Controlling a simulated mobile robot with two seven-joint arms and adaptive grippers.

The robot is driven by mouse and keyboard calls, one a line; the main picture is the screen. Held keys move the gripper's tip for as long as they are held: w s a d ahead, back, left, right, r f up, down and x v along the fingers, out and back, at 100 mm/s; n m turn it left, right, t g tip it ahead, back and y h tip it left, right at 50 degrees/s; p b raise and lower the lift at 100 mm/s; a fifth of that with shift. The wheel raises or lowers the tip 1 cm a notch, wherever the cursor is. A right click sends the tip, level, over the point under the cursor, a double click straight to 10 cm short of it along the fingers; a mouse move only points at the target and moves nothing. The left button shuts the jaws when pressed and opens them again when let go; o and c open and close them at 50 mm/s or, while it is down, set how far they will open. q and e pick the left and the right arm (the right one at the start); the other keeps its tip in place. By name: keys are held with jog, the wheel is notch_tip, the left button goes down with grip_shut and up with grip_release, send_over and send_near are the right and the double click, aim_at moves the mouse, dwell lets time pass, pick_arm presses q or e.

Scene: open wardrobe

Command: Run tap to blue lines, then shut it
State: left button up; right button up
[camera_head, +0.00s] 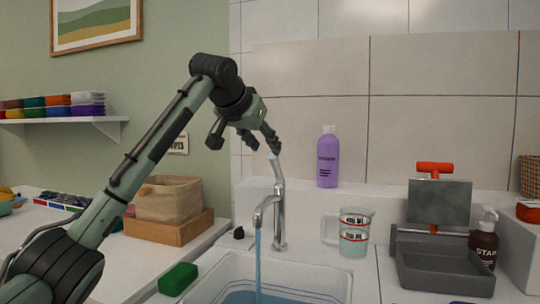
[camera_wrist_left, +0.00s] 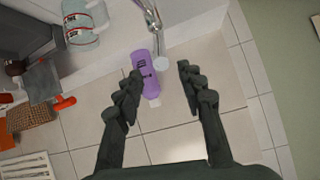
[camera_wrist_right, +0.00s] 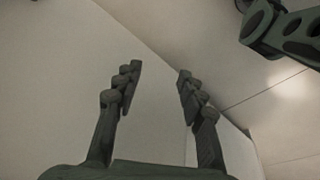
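The chrome tap (camera_head: 279,212) stands behind the sink, with its lever upright on top. A blue stream of water (camera_head: 258,262) runs from its spout. My left gripper (camera_head: 268,146) is just above the lever, open. In the left wrist view the lever's pale tip (camera_wrist_left: 161,64) shows between the spread fingers (camera_wrist_left: 160,80); I cannot tell whether either touches it. My right gripper (camera_wrist_right: 158,73) is open and empty, outside the head view.
A clear jug (camera_head: 355,236) with red bands stands right of the tap. A purple bottle (camera_head: 327,160) stands on the ledge behind. A green sponge (camera_head: 178,279) lies left of the sink.

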pick_arm(q)
jog(key=shift+v, duration=2)
jog(key=shift+f, duration=0.1)
